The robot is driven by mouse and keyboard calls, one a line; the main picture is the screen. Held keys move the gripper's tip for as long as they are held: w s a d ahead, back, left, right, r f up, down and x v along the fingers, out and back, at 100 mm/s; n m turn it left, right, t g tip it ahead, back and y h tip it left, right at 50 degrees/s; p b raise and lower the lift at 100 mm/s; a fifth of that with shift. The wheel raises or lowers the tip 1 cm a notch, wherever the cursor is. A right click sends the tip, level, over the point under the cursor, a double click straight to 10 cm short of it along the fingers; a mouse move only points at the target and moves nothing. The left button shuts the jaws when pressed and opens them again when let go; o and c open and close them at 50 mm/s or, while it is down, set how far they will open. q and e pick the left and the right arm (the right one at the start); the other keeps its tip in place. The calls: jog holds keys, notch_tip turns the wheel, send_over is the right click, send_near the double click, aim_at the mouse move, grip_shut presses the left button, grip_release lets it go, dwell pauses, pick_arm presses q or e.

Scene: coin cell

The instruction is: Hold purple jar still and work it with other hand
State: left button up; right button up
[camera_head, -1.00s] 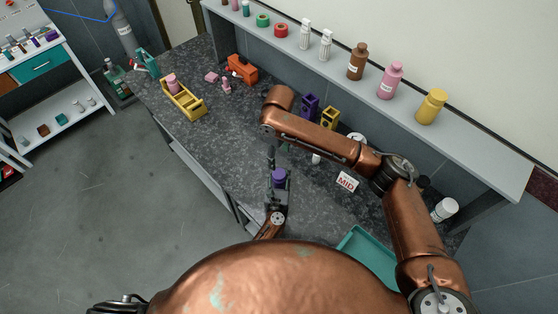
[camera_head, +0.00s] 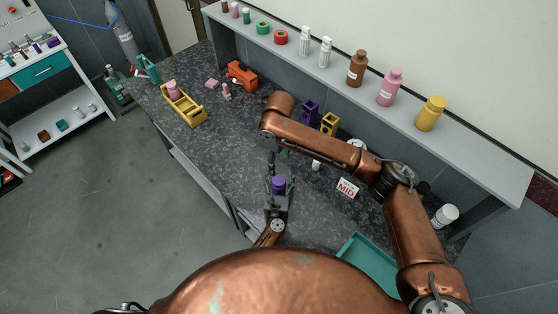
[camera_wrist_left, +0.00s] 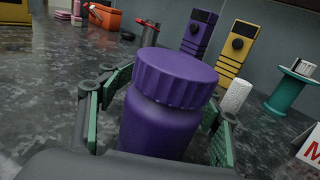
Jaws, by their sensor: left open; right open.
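The purple jar (camera_head: 279,184) stands upright on the dark speckled bench, with its ribbed purple lid on. My left gripper (camera_head: 277,193) is open around it. In the left wrist view the jar (camera_wrist_left: 165,105) sits between the green-padded fingers of the left gripper (camera_wrist_left: 160,125), with a visible gap on the left side. My right arm reaches over from the right.
A MID sign (camera_head: 347,187) and a teal tray (camera_head: 368,264) lie to the right. A yellow carrier (camera_head: 190,112) stands far left. Bench left of the jar is clear.

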aim_at(278, 192)
pick_arm(q)
jog(key=s, duration=0.8)
jog(key=s+a, duration=0.1)
jog(key=s, duration=0.3)
dwell(0.5)
